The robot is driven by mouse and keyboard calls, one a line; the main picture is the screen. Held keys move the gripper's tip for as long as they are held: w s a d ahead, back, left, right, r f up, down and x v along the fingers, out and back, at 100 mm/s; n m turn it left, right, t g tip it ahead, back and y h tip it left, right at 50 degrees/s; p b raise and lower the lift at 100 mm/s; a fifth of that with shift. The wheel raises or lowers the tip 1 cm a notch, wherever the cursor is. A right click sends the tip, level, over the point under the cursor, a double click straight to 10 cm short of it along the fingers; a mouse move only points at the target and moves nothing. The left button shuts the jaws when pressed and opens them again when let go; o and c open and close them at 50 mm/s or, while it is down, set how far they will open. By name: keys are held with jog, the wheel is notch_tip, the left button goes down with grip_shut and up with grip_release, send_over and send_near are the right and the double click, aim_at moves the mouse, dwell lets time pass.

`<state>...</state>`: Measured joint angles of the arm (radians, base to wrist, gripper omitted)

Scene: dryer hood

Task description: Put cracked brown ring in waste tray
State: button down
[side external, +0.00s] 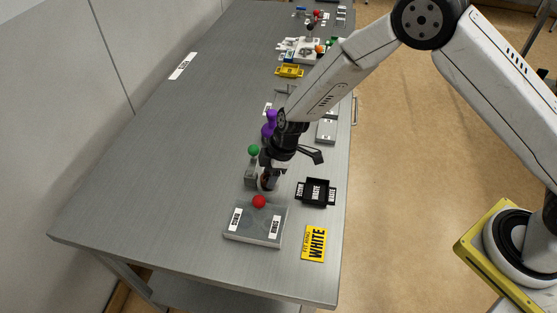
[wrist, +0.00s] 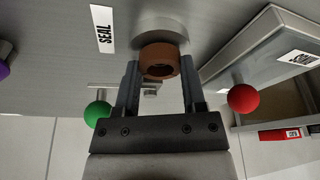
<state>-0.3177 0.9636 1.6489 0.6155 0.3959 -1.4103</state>
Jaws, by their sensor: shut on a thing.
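My gripper (side external: 268,182) is low over the near part of the bench, with its fingers pointing down. In the wrist view my gripper (wrist: 160,75) is shut on a brown ring (wrist: 160,50), which sits between the fingertips. No crack can be made out on it. A pale grey round piece (wrist: 160,27) is just beyond the ring; I cannot tell whether they touch. The black waste tray (side external: 317,181) lies to the right of my gripper in the side view, apart from it, and looks empty of rings. In the side view the ring is mostly hidden by the fingers.
A grey box (side external: 250,233) with a red ball knob (side external: 259,201) stands close in front of my gripper. A green ball knob (side external: 253,150) stands close on the left, a purple object (side external: 270,123) behind. A yellow card (side external: 314,243) reads WHITE.

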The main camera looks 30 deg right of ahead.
jog(key=shift+f, duration=0.15)
jog(key=shift+c, duration=0.8)
grip_release()
jog(key=shift+v, duration=3.65)
jog(key=shift+s+r, duration=0.1)
jog(key=shift+r, duration=0.15)
